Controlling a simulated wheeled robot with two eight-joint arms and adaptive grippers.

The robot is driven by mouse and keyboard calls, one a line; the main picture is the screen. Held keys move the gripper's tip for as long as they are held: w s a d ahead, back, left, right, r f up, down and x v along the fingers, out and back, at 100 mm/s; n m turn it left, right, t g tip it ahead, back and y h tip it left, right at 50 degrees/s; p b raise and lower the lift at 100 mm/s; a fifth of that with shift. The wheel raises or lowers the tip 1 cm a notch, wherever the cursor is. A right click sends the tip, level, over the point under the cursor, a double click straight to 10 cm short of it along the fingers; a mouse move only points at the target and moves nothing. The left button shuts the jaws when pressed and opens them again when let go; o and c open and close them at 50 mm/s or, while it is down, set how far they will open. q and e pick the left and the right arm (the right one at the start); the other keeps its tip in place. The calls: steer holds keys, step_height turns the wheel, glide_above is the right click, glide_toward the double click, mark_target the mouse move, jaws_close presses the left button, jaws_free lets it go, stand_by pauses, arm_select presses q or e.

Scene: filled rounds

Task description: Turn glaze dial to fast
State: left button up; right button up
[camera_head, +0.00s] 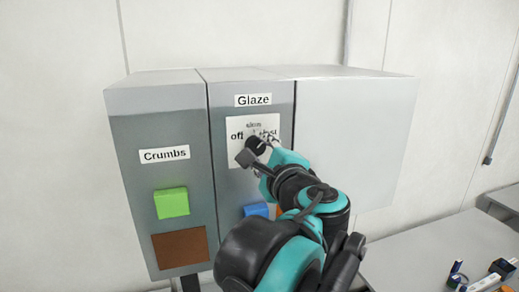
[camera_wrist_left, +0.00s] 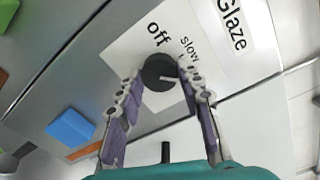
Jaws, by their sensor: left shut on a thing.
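The glaze dial (camera_head: 254,146) is a round black knob on a white label plate (camera_head: 236,150) under the "Glaze" sign. In the wrist view the dial (camera_wrist_left: 158,73) sits between the fingers of my left gripper (camera_wrist_left: 162,88), which is shut on it. "off" and "slow" can be read beside the dial there; the fast mark is hidden behind a finger. A pale line on the dial points toward the right finger in that view; its exact setting is hard to tell. The left gripper (camera_head: 262,148) also shows in the head view. My right gripper is not in view.
The "Crumbs" panel (camera_head: 165,125) with a green button (camera_head: 171,203) and brown square (camera_head: 180,247) is left of the glaze panel. A blue button (camera_head: 256,211) sits below the dial, partly behind my arm. A grey table (camera_head: 430,250) with small items is at lower right.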

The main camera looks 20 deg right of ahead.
arm_select(q)
steer(key=shift+m, duration=1.5)
steer(key=o, duration=1.2)
steer(key=shift+c, duration=0.2)
steer(key=s, duration=1.2)
steer(key=shift+d, duration=0.35)
steer(key=shift+r, duration=0.1)
